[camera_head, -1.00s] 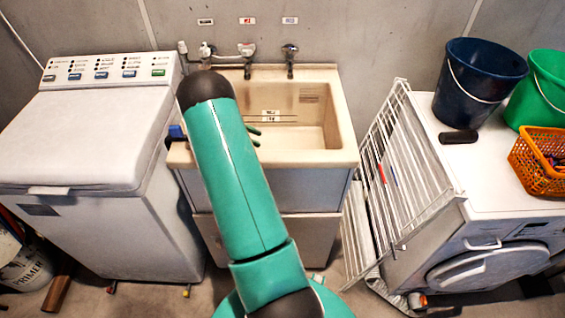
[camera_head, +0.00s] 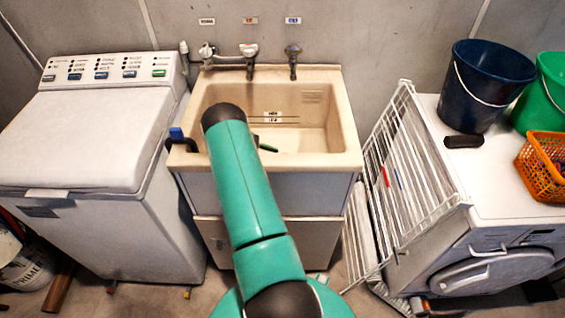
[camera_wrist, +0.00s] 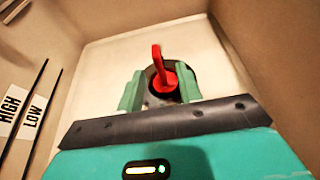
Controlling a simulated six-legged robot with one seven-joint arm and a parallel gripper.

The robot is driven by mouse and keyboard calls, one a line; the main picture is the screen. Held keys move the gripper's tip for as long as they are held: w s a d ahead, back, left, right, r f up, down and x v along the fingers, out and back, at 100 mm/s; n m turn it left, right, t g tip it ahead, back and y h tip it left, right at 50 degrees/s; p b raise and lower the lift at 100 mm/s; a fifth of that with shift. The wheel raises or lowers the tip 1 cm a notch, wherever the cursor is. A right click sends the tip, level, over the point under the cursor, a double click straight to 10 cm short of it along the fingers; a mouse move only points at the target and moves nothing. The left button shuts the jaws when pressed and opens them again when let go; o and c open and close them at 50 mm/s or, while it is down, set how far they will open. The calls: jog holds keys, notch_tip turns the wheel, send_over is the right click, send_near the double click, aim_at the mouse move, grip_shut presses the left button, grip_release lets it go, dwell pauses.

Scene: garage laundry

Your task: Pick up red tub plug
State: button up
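The red tub plug (camera_wrist: 164,76) shows in the wrist view, with its upright red part standing over a dark round drain (camera_wrist: 151,99) at the bottom of the tub. My gripper (camera_wrist: 160,89) is open, with one green finger on each side of the plug in the picture. I see gaps between the fingers and the plug, but cannot tell how far beyond the fingertips it lies. In the head view my arm hides the plug, and only a bit of my gripper (camera_head: 264,145) shows inside the beige tub (camera_head: 345,130).
The tub's walls surround my gripper; HIGH and LOW marks (camera_wrist: 20,115) are on one wall. Taps (camera_head: 250,52) stand behind the tub. A washing machine (camera_head: 80,140) is left, a white drying rack (camera_head: 405,170) right.

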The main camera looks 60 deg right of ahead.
jog(key=x, duration=0.7)
jog(key=shift+s+d+f, duration=0.1)
jog(key=shift+s+d, duration=0.05)
jog(key=shift+d, duration=0.1)
grip_shut()
